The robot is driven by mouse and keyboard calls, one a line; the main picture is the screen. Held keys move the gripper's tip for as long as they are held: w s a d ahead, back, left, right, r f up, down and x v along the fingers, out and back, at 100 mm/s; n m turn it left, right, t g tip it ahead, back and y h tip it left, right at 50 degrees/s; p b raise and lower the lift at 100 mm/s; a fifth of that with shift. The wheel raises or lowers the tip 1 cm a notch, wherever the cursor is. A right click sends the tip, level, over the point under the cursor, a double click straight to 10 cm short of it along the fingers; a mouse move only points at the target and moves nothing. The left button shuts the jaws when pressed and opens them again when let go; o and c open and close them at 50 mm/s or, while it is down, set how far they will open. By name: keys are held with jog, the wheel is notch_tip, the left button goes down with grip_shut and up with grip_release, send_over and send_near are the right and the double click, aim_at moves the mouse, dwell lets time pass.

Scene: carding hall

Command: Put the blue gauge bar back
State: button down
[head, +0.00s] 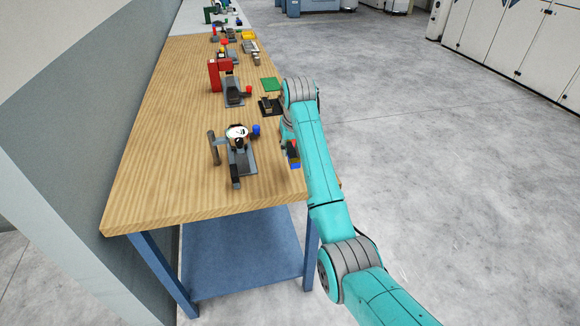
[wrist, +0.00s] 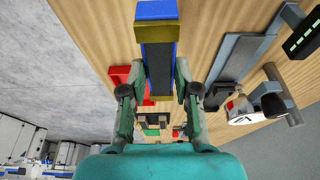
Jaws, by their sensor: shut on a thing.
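The blue gauge bar (wrist: 157,11) is between the fingers of my gripper (wrist: 160,80) in the wrist view. My arm hides most of the gripper there. I cannot tell whether the bar touches anything below. A red piece (wrist: 118,75) is close beside it.
A gauge stand with a white dial (head: 237,132) is to the left, with a small blue cylinder (head: 256,129). Farther back are a dark block (head: 270,106), a green plate (head: 271,84) and a red stand (head: 214,75). The wooden table's (head: 150,195) near left part is clear.

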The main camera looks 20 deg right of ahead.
aim_at(290, 173)
notch_tip(290, 173, down, 7)
jog(key=shift+f, duration=0.2)
dwell(0.4)
jog(key=c, duration=0.8)
grip_release()
jog(key=shift+f, duration=0.15)
jog(key=shift+c, duration=0.2)
jog(key=v, duration=1.2)
